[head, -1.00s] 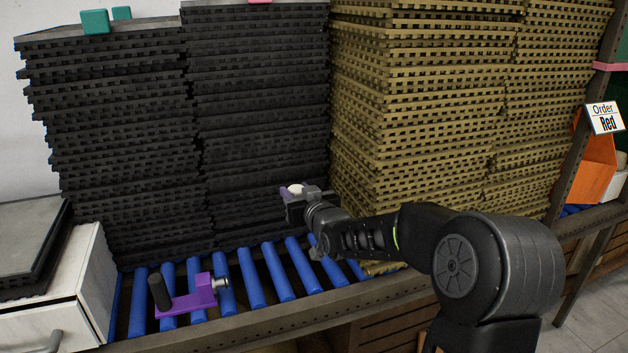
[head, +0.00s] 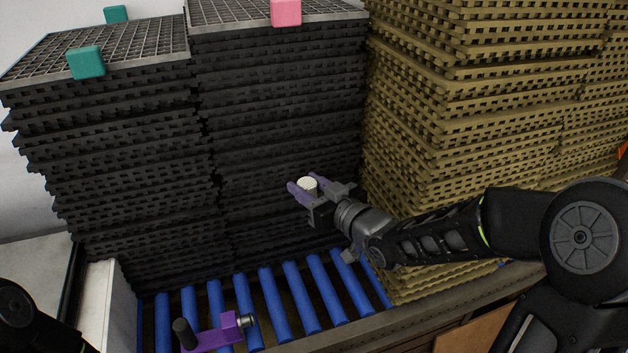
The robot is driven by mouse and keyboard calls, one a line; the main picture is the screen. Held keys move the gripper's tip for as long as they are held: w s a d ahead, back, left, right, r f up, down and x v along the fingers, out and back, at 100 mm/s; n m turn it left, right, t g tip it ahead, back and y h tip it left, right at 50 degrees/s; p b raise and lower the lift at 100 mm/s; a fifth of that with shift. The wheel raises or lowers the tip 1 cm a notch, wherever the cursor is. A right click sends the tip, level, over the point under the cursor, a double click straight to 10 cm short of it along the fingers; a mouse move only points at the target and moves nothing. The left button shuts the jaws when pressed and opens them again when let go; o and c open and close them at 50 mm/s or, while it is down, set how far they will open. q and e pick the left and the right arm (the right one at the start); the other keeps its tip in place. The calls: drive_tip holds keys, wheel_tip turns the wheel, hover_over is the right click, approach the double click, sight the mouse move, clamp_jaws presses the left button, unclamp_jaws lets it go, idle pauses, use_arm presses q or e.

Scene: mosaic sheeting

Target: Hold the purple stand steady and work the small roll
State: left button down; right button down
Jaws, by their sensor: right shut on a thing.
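The purple stand (head: 210,339) lies low on the blue rollers at the bottom left of the head view. It has an upright black post at its left end and a silver knob on the raised block at its right end. My right gripper (head: 308,187) is raised above and to the right of the stand, in front of the black stack. Its purple-tipped fingers are shut on a small white roll (head: 307,183), whose pale top shows. The roll is well apart from the stand. My left gripper is out of view; only part of my left arm shows at the bottom left corner.
Tall stacks of black mats (head: 285,110) and tan mats (head: 450,150) rise close behind the blue rollers (head: 300,297). Teal blocks (head: 86,62) and a pink block (head: 286,11) sit on the black stacks. A pale cabinet (head: 110,305) stands left of the rollers.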

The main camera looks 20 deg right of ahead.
drive_tip(key=shift+w+f, duration=0.2)
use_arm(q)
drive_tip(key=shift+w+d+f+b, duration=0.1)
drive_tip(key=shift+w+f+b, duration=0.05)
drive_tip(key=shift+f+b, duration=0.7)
use_arm(e)
wheel_tip(320, 180, down, 11)
drive_tip(key=w+m+h, duration=0.2)
drive_tip(key=m+h, duration=0.1)
drive_tip(key=h, duration=0.1)
drive_tip(key=shift+f+t+h, duration=0.2)
drive_tip(key=shift+t+h, duration=0.2)
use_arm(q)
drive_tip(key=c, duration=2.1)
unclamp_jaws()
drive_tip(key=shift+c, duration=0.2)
